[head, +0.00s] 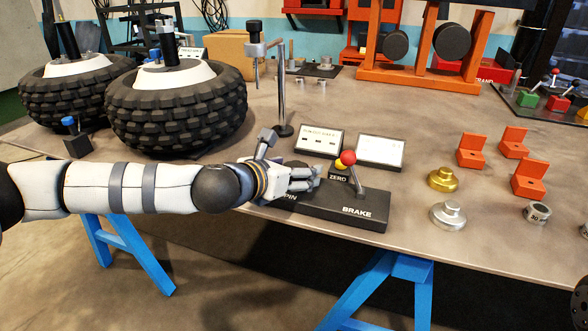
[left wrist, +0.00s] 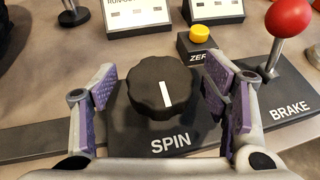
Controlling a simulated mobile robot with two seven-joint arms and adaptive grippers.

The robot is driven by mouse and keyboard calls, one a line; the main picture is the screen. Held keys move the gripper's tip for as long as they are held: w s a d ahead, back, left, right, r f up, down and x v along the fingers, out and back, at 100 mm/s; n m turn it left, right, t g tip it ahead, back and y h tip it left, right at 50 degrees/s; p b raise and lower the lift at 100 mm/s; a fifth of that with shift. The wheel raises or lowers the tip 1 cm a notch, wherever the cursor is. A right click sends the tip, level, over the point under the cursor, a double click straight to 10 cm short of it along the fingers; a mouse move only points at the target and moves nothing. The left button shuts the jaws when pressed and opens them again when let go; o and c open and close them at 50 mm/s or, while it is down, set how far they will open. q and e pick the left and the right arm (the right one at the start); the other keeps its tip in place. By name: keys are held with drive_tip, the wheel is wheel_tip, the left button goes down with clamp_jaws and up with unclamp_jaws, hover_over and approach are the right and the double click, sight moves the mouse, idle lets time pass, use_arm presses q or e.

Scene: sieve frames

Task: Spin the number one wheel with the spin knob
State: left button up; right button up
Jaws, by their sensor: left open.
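The black spin knob (left wrist: 152,92) has a scalloped edge and a white line pointing almost straight away from me. It sits on a black control box (head: 345,209) lettered SPIN and BRAKE. My left gripper (head: 312,178) is open over the SPIN end; in the left wrist view its fingers (left wrist: 160,95) stand on either side of the knob, with gaps showing. The gripper hides the knob in the head view. Two knobbly tyred wheels, a nearer one (head: 185,112) and a farther one (head: 72,91), stand at the left. I cannot read a number on either. My right gripper is not in view.
A red-ball brake lever (head: 349,160) and a yellow ZERO button (left wrist: 199,33) are right of the knob. A run-out display (head: 318,141) and another display (head: 380,151) stand behind. A gauge post (head: 281,95) is close behind. Brass (head: 443,180) and silver weights (head: 448,214) lie right.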

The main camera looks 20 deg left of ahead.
use_arm(q)
drive_tip(key=c, duration=1.2)
